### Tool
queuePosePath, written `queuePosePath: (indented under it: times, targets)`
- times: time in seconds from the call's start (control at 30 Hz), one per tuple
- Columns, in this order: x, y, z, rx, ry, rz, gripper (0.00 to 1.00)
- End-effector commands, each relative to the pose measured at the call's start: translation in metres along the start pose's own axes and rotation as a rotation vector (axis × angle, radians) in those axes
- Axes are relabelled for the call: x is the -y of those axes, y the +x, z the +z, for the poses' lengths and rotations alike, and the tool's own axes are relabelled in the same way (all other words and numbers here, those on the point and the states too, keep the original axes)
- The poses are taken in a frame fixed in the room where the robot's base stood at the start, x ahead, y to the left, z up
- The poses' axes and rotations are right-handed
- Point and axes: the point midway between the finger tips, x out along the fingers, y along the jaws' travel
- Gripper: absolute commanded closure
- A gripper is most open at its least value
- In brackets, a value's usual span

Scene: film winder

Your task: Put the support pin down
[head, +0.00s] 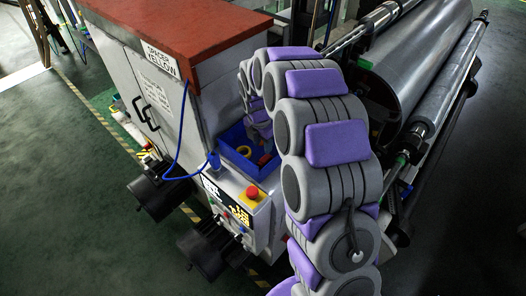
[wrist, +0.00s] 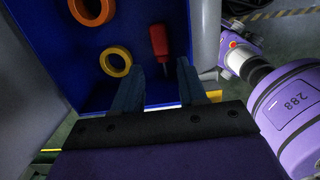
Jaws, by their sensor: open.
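My gripper (wrist: 160,65) is open over a blue bin (wrist: 120,14), with its two dark fingers apart and nothing seen between them. A red, handle-like piece (wrist: 159,40) lies in the bin just ahead of the fingertips. I cannot tell whether it is the support pin, and nothing else in view is clearly that pin. An orange ring (wrist: 115,61) and a yellow ring (wrist: 92,10) lie to its left in the bin. In the head view the blue bin (head: 231,158) stands beside the cabinet, and my arm partly covers it.
A grey cabinet with a red top (head: 175,30) stands left of the bin. A control box with a red button (head: 252,192) is below it. A large metal roller (head: 425,50) is at the right. Open green floor (head: 60,200) lies at the left.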

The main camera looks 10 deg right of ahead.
Motion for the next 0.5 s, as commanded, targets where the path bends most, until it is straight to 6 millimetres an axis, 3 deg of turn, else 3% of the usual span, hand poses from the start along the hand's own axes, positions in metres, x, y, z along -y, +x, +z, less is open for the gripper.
queuePosePath:
  times: [0.2, 0.5]
  targets:
    - [0.000, -0.027, 0.000, 0.001, -0.001, 0.000, 0.58]
    - [0.006, -0.037, -0.004, -0.004, 0.034, -0.004, 0.58]
